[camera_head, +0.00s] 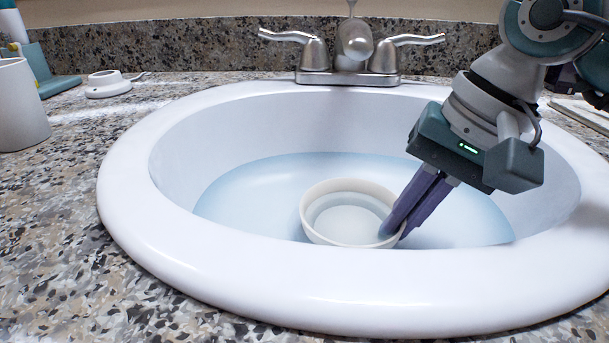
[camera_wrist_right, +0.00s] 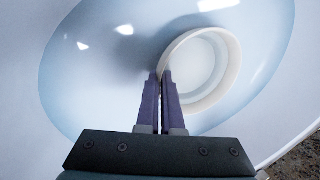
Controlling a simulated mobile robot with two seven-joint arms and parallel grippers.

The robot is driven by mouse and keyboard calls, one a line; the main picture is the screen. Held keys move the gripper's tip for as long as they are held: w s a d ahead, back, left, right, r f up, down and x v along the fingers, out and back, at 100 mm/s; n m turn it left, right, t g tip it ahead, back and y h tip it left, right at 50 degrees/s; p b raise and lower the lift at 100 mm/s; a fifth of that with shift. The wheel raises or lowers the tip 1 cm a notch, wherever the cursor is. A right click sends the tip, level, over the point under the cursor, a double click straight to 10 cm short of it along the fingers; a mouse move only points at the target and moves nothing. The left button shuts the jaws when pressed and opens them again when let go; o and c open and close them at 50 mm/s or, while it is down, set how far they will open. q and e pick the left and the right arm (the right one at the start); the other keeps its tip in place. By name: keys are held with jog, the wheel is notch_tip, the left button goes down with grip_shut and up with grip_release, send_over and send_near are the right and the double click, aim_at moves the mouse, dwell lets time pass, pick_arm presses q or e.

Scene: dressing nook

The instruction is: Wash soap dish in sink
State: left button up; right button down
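The soap dish (camera_head: 347,214) is a round cream-white dish with a raised rim, sitting low in the water of the white oval sink (camera_head: 250,283). My right gripper (camera_head: 392,232) reaches down into the sink from the right. Its purple fingers are close together at the right side of the dish's rim. In the right wrist view the dish (camera_wrist_right: 228,66) shows at the fingertips (camera_wrist_right: 160,77), with its wall at the tips and only a thin gap between the fingers. The gripper appears shut on the dish's wall. My left gripper is not in view.
A metal faucet (camera_head: 350,60) with two handles stands behind the sink. On the speckled counter (camera_head: 50,220) at left are a white cup (camera_head: 20,105), a small white round object (camera_head: 108,84) and a teal item (camera_head: 45,75). Water left of the dish is clear.

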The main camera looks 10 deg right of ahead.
jog(key=shift+r+p, duration=2.9)
jog(key=shift+r, duration=1.4)
notch_tip(320, 180, up, 8)
jog(key=p, duration=0.5)
jog(key=shift+f, duration=0.15)
notch_tip(320, 180, up, 4)
jog(key=shift+p, duration=1.2)
